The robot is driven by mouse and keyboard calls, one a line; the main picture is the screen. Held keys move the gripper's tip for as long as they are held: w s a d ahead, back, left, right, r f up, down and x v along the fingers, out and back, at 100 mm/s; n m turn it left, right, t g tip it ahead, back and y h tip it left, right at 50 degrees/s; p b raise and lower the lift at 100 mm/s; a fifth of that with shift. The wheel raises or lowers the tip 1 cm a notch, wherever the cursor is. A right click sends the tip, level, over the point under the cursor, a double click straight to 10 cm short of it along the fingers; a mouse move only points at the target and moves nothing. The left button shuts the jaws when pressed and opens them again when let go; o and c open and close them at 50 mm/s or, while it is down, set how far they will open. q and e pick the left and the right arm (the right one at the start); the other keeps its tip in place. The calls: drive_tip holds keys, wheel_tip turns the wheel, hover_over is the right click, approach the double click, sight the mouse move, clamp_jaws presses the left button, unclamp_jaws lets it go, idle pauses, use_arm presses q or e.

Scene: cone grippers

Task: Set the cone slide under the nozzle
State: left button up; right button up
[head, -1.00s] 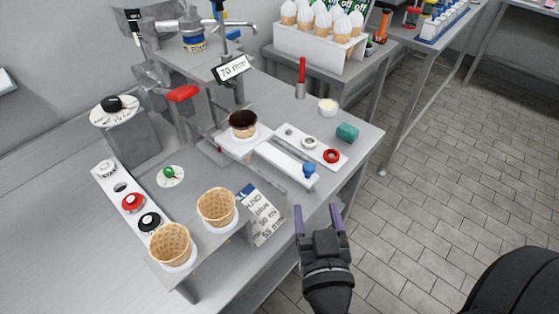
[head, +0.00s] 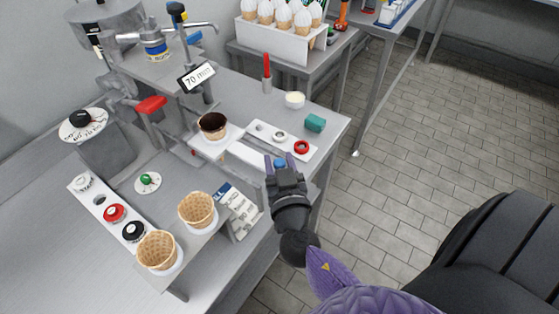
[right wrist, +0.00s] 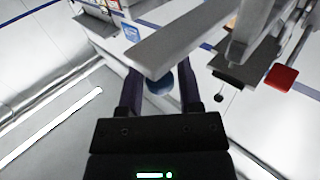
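The cone slide (head: 255,153) is a white bar running from the dispenser toward the table's front edge. A cone with a dark inside (head: 213,128) stands upright at its far end. Its blue knob (head: 280,163) is at the near end. My right gripper (head: 279,157) is at the knob, with purple fingers open. In the right wrist view the blue knob (right wrist: 160,86) sits between the fingers with gaps on both sides, the slide's white bar (right wrist: 175,40) beyond. The nozzle cannot be made out clearly behind the "70 mm" sign (head: 197,77). My left gripper is not in view.
Two empty cones (head: 197,210) stand in front left, by a printed card (head: 238,212). A red lever (head: 151,105) sticks out left.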

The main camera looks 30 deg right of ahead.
clamp_jaws()
idle(1.1)
